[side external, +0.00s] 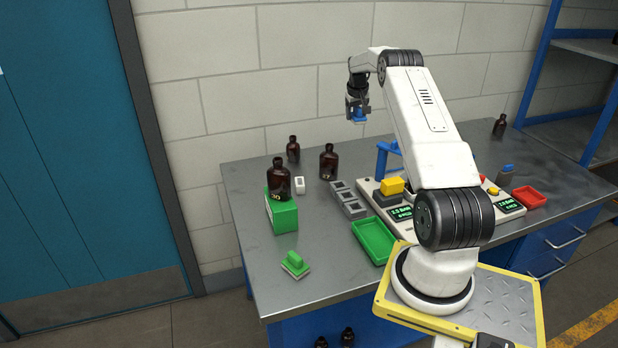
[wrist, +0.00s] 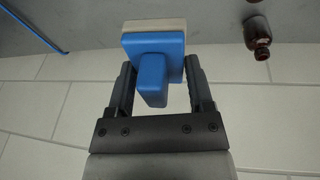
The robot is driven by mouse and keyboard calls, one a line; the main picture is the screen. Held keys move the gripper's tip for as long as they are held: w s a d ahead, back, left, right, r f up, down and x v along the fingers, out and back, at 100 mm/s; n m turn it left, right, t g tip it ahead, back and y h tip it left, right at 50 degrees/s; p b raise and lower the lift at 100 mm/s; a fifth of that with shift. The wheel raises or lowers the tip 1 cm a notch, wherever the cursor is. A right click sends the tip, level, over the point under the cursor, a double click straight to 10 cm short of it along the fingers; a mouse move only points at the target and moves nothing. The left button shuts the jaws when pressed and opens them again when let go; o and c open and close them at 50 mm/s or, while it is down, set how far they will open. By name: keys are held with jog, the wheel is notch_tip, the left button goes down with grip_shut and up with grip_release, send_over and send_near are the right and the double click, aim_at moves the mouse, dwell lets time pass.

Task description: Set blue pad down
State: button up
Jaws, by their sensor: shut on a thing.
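My gripper (side external: 358,104) is shut on the blue pad (side external: 359,119) and holds it in the air above the back of the table, in front of the wall. In the wrist view, the blue pad (wrist: 172,47) has a blue block handle between the fingers of my gripper (wrist: 160,84) and a pale layer on its far face. The pad is clear of the table (side external: 319,238); its exact height is hard to judge.
A green pad (side external: 295,264) lies near the table's front left. An amber bottle (side external: 278,180) stands on a green block (side external: 282,214); other bottles (side external: 328,162) stand behind. Grey open holders (side external: 353,209), a green tray (side external: 374,241), a yellow block (side external: 391,186) and a blue post (side external: 381,162) fill the middle.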

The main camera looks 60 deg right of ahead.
jog(key=w+a+n+t+y, duration=0.1)
jog(key=w+a+n+t, duration=0.1)
jog(key=w+a+n, duration=0.85)
jog(key=n+y, duration=0.2)
jog(key=n, duration=0.2)
send_over(253, 191)
jog(key=s, duration=0.1)
jog(key=shift+t, duration=0.3)
jog(key=shift+s+f, duration=0.1)
jog(key=shift+f, duration=9.9)
jog(key=shift+f, duration=0.15)
jog(key=o, duration=1.3)
jog(key=shift+c, duration=0.2)
jog(key=shift+r, duration=0.25)
jog(key=v, duration=1.1)
jog(key=shift+r, duration=0.35)
